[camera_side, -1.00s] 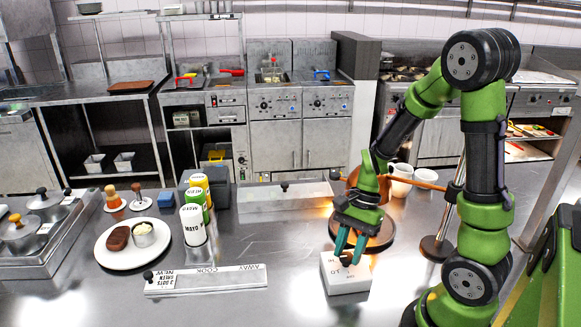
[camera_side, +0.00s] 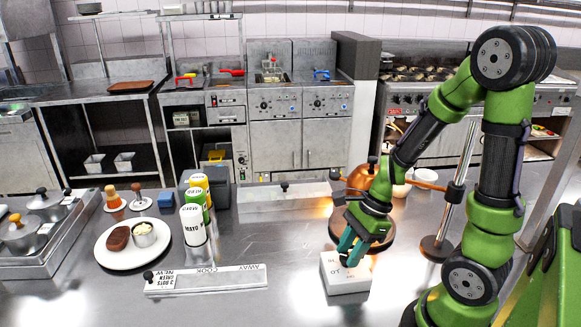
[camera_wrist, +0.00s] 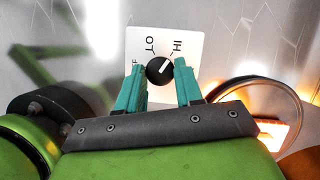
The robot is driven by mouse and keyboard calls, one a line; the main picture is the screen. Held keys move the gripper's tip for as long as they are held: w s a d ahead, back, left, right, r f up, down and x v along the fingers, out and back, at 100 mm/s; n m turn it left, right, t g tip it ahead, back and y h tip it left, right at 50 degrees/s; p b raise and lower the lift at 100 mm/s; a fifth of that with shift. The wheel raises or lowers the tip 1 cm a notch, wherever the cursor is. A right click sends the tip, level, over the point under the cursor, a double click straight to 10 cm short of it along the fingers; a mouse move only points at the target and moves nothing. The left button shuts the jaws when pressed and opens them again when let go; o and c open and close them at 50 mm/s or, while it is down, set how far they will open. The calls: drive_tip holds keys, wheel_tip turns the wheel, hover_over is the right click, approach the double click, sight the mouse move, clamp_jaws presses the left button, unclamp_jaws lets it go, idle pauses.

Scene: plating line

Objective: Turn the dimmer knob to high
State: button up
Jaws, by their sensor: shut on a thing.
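The dimmer is a white box (camera_side: 346,284) on the steel counter, right of centre in the side view. Its black round knob (camera_wrist: 159,70) has a white pointer line and sits on the white face (camera_wrist: 190,42) in the wrist view. The pointer slants to the upper right, toward HI. My gripper (camera_side: 348,261) has its teal fingers down at the box top, shut on the knob. In the side view the fingers largely hide the knob.
A round dark-rimmed pan or stand (camera_side: 385,240) under a copper heat lamp (camera_side: 357,178) lies close behind the box. A lamp pole (camera_side: 462,185) rises to the right. A labelled slider rail (camera_side: 208,281) and a plate (camera_side: 110,258) lie left. The counter between rail and box is clear.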

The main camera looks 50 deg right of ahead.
idle(0.3)
drive_tip(key=o, duration=1)
drive_tip(key=shift+o, duration=0.2)
drive_tip(key=v, duration=1.7)
drive_tip(key=shift+d+f, duration=0.1)
drive_tip(key=w+a+r+n+t+h, duration=0.1)
drive_tip(key=w+a+r+n+t, duration=0.2)
drive_tip(key=a+n, duration=1.1)
drive_tip(key=n+t, duration=0.2)
drive_tip(key=n, duration=0.4)
drive_tip(key=shift+r+h, duration=0.15)
drive_tip(key=shift+h, duration=0.25)
